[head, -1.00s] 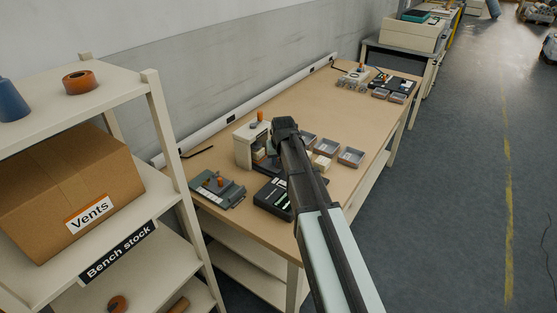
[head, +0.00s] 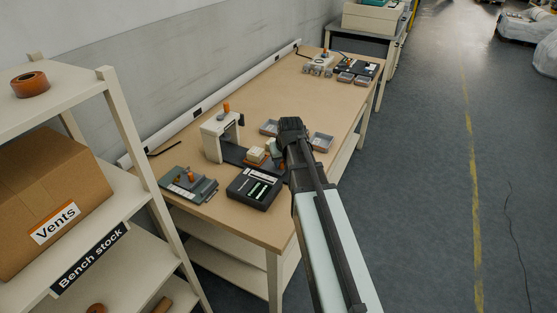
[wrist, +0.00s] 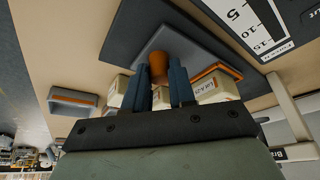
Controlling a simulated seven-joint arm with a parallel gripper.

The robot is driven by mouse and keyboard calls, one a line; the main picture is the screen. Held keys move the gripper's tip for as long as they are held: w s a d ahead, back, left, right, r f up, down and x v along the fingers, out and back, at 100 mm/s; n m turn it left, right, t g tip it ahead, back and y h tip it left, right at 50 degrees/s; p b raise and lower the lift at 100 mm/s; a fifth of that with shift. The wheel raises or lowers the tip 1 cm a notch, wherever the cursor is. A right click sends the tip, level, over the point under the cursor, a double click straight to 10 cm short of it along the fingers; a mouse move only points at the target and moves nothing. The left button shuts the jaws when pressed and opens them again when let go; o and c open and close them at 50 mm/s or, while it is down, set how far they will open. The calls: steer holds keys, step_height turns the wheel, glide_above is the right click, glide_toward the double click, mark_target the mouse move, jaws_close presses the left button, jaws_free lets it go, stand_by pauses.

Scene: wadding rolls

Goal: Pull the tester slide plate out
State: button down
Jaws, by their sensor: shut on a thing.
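The tester (head: 213,140) is a pale upright frame with an orange knob on top, standing near the left end of the bench. Its dark slide plate (head: 232,153) sticks out of the frame toward the right, with pale blocks (head: 256,154) on it. My gripper (head: 291,127) is at the plate's outer end; its fingertips are hidden in the head view. In the wrist view, my gripper's blue-grey fingers (wrist: 159,80) are shut on an orange knob (wrist: 157,64) that stands on the dark plate (wrist: 140,27). Pale labelled blocks flank the fingers.
A black box with a printed scale (head: 254,189) lies in front of the plate. Small bins (head: 321,142) stand beside my gripper. The bench's middle (head: 275,95) is clear. A shelf (head: 125,115) stands at left.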

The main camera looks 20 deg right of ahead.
steer(key=c, duration=0.9)
jaws_free()
steer(key=shift+c, duration=0.2)
steer(key=v, duration=1.3)
steer(key=shift+s+r, duration=0.15)
steer(key=shift+r, duration=0.2)
